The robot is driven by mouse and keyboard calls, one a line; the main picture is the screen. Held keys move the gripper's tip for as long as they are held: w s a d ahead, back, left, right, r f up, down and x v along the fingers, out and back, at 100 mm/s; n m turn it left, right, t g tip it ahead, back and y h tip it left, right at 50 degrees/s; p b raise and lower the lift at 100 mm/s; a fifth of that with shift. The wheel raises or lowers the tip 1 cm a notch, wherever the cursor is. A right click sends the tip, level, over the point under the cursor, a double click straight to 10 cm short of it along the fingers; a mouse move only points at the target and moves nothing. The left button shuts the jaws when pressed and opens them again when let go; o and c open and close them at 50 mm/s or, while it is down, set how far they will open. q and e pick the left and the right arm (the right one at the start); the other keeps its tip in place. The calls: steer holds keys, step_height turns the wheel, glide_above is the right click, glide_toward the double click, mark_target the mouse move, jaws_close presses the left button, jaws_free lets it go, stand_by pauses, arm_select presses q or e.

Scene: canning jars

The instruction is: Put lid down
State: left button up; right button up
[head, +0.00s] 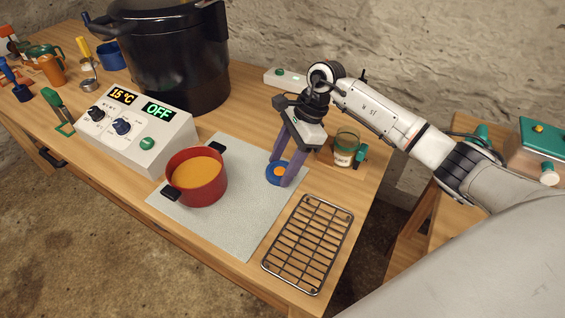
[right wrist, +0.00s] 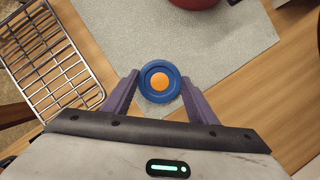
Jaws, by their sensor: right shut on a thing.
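The lid (head: 271,177) is a blue disc with an orange centre. It is over the right part of the grey mat (head: 232,230), to the right of the red pot. My right gripper (head: 281,171) points down with its purple fingers shut on the lid. In the right wrist view the lid (right wrist: 148,92) is between the fingertips of my right gripper (right wrist: 160,84), face up and level. I cannot tell whether the lid touches the mat. My left gripper is not in view.
A red pot (head: 203,188) with orange contents stands on the mat. A wire rack (head: 308,245) lies at the front right. A glass jar (head: 346,147) stands behind it. A control box (head: 135,130) and black canner (head: 165,60) are at the left and back.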

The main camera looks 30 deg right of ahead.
steer(key=shift+f, duration=0.1)
steer(key=o, duration=1.2)
steer(key=shift+c, duration=0.2)
steer(key=shift+r, duration=0.3)
steer(key=b+v, duration=0.1)
steer(key=v, duration=1)
steer(key=shift+d+r+b, duration=0.15)
steer(key=shift+r+b, duration=0.2)
steer(key=shift+s, duration=0.1)
